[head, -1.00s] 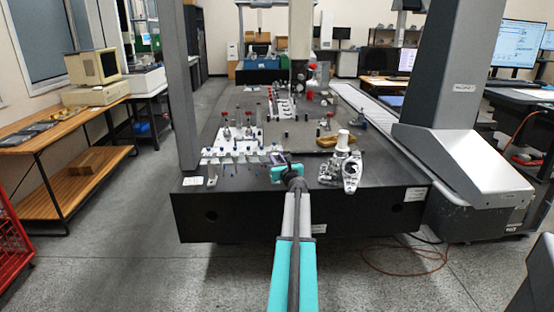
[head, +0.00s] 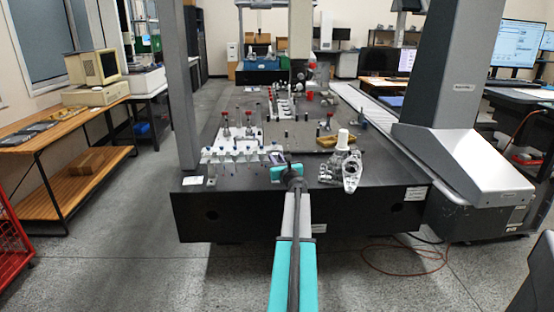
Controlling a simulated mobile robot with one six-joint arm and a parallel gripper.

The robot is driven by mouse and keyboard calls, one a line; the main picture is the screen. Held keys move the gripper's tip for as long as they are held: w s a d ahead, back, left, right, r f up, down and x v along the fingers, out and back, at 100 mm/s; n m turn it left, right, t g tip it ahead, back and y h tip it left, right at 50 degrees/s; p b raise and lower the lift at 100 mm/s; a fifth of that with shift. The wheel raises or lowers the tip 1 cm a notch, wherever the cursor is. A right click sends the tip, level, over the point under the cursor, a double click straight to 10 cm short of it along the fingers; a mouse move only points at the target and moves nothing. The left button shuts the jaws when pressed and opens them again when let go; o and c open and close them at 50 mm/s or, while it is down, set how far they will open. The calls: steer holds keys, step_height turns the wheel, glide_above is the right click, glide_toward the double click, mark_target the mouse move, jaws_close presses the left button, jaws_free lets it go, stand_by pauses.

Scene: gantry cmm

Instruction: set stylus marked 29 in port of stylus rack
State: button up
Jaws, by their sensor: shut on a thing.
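My gripper (head: 279,160) is at the front of the dark granite table, just right of a white stylus rack (head: 240,154). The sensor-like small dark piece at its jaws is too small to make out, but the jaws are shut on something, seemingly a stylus. The mark 29 cannot be read. Several thin styli with blue tops (head: 222,155) stand along the rack's front. Which port is free cannot be told.
A silver metal part (head: 351,172) and a white-topped fixture (head: 342,141) stand right of my gripper. Red-topped pieces (head: 226,131) stand behind the rack. A grey gantry column (head: 183,90) rises at left. The granite's front edge (head: 240,196) is bare.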

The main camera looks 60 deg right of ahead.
steer(key=shift+a+f, duration=0.1)
steer(key=shift+f, duration=0.5)
steer(key=o, duration=1)
steer(key=shift+s, duration=0.1)
steer(key=shift+c, duration=0.2)
steer(key=shift+o, duration=0.6)
steer(key=shift+s, duration=0.2)
steer(key=r+v, duration=0.1)
steer(key=v, duration=1.2)
steer(key=shift+a, duration=0.35)
